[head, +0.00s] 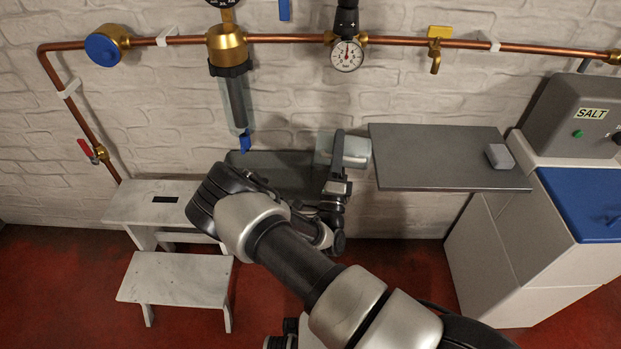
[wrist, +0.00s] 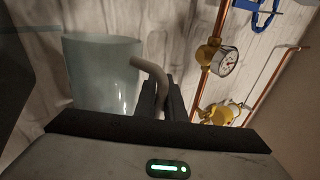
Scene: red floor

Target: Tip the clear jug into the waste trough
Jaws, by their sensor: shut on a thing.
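The clear jug (head: 325,150) is held in the air near the wall, at the right end of the dark grey trough (head: 262,160). It looks tipped far over, with its mouth toward the left. In the wrist view the jug (wrist: 98,80) fills the upper left, and its beige handle (wrist: 150,68) runs between the fingers. My gripper (head: 338,178) is shut on this handle; the fingers also show in the wrist view (wrist: 162,100). My arm hides part of the trough. I cannot tell whether liquid is left in the jug.
A grey shelf (head: 435,150) lies just right of the jug, with a small grey block (head: 499,157) on it. A filter housing (head: 233,95) hangs above the trough. A copper pipe (head: 280,38) crosses the wall. A white step stool (head: 175,280) stands left, a salt cabinet (head: 510,260) right.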

